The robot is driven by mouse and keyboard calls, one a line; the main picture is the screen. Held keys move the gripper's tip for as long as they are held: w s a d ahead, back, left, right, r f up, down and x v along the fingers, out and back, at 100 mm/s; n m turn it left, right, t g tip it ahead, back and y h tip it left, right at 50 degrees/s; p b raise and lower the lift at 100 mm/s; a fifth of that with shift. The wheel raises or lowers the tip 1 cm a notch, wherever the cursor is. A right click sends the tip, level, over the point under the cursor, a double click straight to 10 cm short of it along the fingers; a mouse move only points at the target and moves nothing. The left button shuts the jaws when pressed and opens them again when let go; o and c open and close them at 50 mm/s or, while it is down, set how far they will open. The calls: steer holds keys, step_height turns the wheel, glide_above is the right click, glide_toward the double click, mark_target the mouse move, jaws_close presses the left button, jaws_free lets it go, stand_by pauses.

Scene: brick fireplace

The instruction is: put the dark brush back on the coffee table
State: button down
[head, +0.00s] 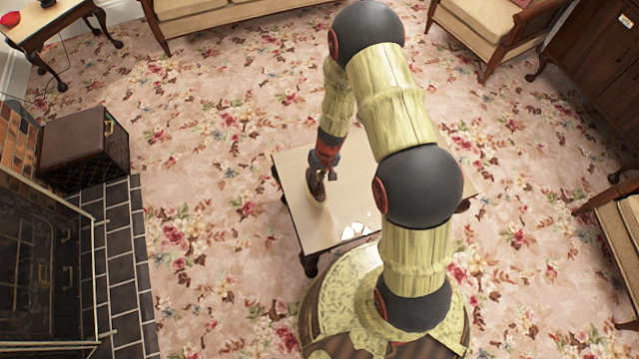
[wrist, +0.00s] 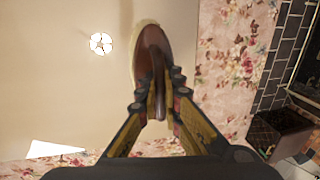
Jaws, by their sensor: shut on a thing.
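The dark brush (head: 316,187) has a reddish-brown back and a pale rim of bristles. It is over the left part of the coffee table (head: 345,190), which has a cream, glossy top and dark legs. My gripper (head: 326,163) is shut on the brush from above. In the wrist view the brush (wrist: 152,55) sticks out beyond the fingertips of my gripper (wrist: 159,98), over the tabletop (wrist: 60,90) and close to its edge. I cannot tell whether the bristles touch the top. My arm hides part of the table's right side.
The visible tabletop is clear apart from bright light reflections. A dark box (head: 85,148) stands by the tiled hearth (head: 125,255) at left. A sofa (head: 215,15), chairs and a side table (head: 50,22) stand around the flowered carpet (head: 215,130).

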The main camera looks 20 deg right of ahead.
steer(key=f, duration=0.1)
steer(key=w+d+f, duration=0.2)
steer(key=shift+f+b, duration=0.2)
steer(key=shift+b, duration=0.15)
steer(key=shift+f+b, duration=0.7)
steer(key=shift+f, duration=0.65)
steer(key=shift+f, duration=0.2)
steer(key=c, duration=2)
jaws_free()
steer(key=shift+o, duration=0.2)
